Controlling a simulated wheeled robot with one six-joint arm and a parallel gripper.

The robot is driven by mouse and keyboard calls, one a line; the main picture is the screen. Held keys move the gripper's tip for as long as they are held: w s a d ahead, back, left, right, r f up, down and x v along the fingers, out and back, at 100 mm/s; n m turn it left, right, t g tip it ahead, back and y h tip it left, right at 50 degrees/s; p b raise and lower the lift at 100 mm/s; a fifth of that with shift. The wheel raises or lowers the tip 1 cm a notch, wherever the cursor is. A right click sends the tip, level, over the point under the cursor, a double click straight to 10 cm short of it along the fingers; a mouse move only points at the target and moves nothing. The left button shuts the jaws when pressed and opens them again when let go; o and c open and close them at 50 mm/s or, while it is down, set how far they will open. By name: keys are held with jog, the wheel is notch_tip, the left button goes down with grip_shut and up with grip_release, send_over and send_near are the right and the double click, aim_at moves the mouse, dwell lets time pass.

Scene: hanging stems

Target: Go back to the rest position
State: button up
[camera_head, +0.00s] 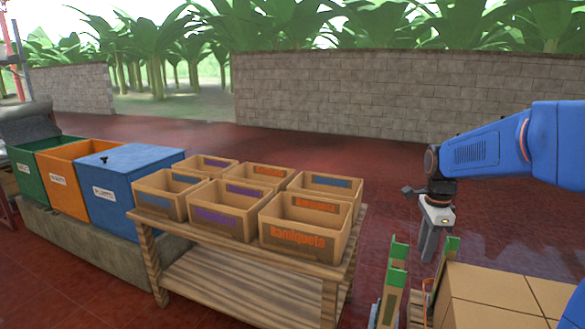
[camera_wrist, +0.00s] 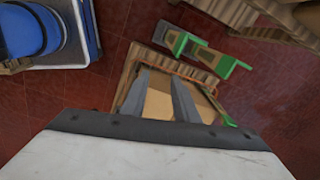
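My gripper (camera_head: 429,246) hangs from the blue arm (camera_head: 490,150) at the right of the head view, pointing down. It is in the air, to the right of the wooden table and near the green-ended stand and the cardboard boxes. In the wrist view the two grey fingers of my gripper (camera_wrist: 160,84) stand apart with a gap between them. Nothing shows between them except the tan surface below. My gripper is open and empty.
A wooden table (camera_head: 180,228) holds several open cardboard boxes (camera_head: 305,226). Green, orange and blue bins (camera_head: 135,190) stand at left. Stacked cartons (camera_head: 490,290) and a green-ended stand (camera_head: 395,275) are at lower right. A stone wall (camera_head: 380,95) runs behind open red floor.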

jog(key=s+a+n+t, duration=0.2)
jog(key=s+a+n, duration=0.2)
jog(key=s+n, duration=0.5)
jog(key=s+a+n+t, duration=0.2)
jog(key=s+n, duration=0.8)
jog(key=s, duration=0.8)
jog(key=shift+s+a+f+n, duration=0.2)
jog(key=shift+a+n, duration=0.1)
jog(key=shift+a, duration=0.55)
